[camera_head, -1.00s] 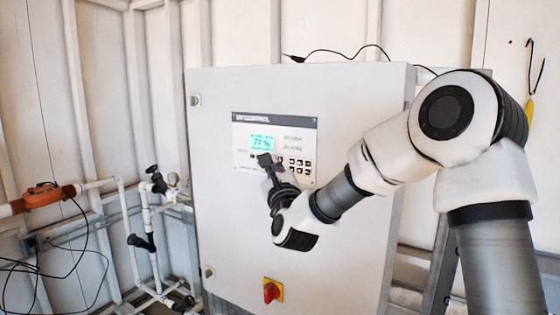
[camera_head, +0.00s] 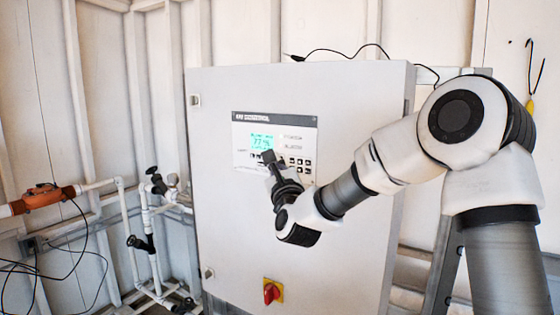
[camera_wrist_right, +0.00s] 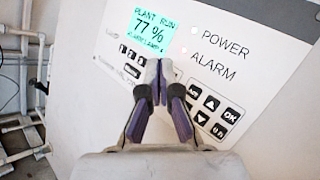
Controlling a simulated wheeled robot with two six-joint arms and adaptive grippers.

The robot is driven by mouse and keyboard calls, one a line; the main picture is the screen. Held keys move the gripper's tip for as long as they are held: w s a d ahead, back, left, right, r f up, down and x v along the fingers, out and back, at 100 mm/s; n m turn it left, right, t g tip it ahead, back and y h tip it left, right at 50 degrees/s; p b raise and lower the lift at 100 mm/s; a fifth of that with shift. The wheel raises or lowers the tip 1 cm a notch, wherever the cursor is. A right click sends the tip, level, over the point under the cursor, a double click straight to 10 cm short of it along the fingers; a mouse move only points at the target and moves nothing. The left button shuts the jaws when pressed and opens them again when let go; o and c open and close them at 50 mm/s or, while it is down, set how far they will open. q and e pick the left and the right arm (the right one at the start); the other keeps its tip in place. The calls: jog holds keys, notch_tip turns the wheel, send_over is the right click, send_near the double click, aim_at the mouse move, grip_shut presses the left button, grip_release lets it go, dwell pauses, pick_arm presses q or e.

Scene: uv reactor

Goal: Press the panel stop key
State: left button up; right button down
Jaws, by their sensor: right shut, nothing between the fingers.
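The control panel (camera_head: 303,130) is on the front of a grey cabinet. Its lit display (camera_head: 262,141) shows in the right wrist view (camera_wrist_right: 150,30) and reads "PLANT RUN 77 %". Small dark keys (camera_wrist_right: 130,53) lie below the display, partly hidden behind the fingers. More keys (camera_wrist_right: 210,103), with arrows and "OK", lie to the right. I cannot tell which key is the stop key. My right gripper (camera_wrist_right: 158,66) is shut and empty, its tips just below the display and between the key groups; in the head view (camera_head: 268,157) it covers part of the panel. I cannot tell whether it touches. My left gripper is out of view.
A red rotary switch on a yellow plate (camera_head: 271,291) is low on the cabinet (camera_head: 230,230). White pipes with black valves (camera_head: 150,235) stand to its left. A black cable (camera_head: 340,52) runs over its top.

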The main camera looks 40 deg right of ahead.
jog(key=shift+s+a+b, duration=0.2)
jog(key=shift+a+b, duration=0.4)
jog(key=shift+s+f, duration=0.1)
jog(key=a, duration=0.1)
jog(key=s+a+b, duration=0.1)
jog(key=a, duration=0.1)
jog(key=a+b, duration=0.1)
jog(key=shift+s+a, duration=0.3)
jog(key=shift+s, duration=0.1)
